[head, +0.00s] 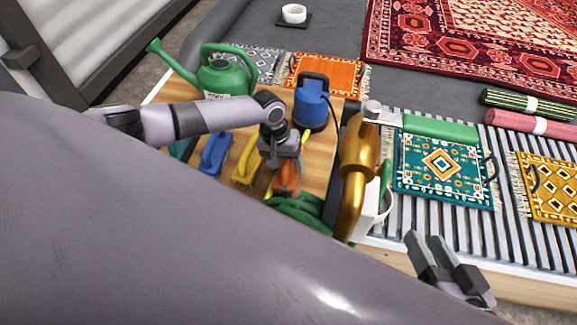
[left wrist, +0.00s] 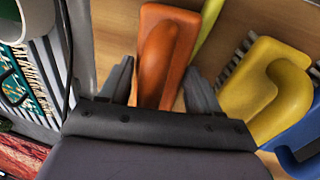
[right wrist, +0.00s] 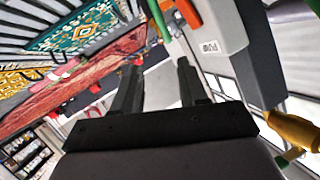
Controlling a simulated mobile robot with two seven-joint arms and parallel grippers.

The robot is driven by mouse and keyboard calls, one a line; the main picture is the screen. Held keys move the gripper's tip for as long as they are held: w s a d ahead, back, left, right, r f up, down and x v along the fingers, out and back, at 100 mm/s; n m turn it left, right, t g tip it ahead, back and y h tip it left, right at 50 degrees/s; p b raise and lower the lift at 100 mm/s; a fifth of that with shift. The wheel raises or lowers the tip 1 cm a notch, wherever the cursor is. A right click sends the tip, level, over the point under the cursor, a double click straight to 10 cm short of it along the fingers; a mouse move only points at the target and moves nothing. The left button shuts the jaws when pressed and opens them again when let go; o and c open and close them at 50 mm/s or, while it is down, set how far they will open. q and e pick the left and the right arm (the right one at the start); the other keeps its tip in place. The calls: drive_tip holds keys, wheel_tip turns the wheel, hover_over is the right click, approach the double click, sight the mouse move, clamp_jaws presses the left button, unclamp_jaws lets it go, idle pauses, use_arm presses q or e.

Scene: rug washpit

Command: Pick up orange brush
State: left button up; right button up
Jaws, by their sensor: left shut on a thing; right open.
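The orange brush (left wrist: 166,50) lies on the wooden bench top, between the fingers of my left gripper (left wrist: 160,85) in the left wrist view. In the head view only a small part of the orange brush (head: 287,176) shows below my left gripper (head: 283,165); the wrist hides the rest. My left gripper is shut on the orange brush. My right gripper (head: 445,262) is open and empty over the front right, and its fingers (right wrist: 160,85) also show apart in the right wrist view.
A yellow brush (left wrist: 265,85) and a blue brush (head: 214,153) lie beside the orange one. A green hose (head: 300,212), a brass-coloured pipe (head: 357,165), a blue pump (head: 311,103) and a green watering can (head: 222,75) stand close by. Slatted racking (head: 430,225) lies right.

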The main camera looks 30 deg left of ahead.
use_arm(q)
drive_tip(key=shift+r, duration=0.1)
use_arm(e)
drive_tip(key=shift+r, duration=0.1)
use_arm(q)
drive_tip(key=shift+r+p, duration=0.45)
drive_tip(key=shift+r, duration=0.2)
wheel_tip(320, 180, up, 19)
drive_tip(key=p, duration=0.7)
drive_tip(key=shift+f+p, duration=0.2)
drive_tip(key=shift+p, duration=0.15)
use_arm(e)
drive_tip(key=s+d+n+h, duration=0.1)
drive_tip(key=s+d+h, duration=0.1)
drive_tip(key=d, duration=0.4)
drive_tip(key=shift+d+r+h, duration=0.2)
drive_tip(key=shift+r+h, duration=0.25)
drive_tip(key=shift+h, duration=0.35)
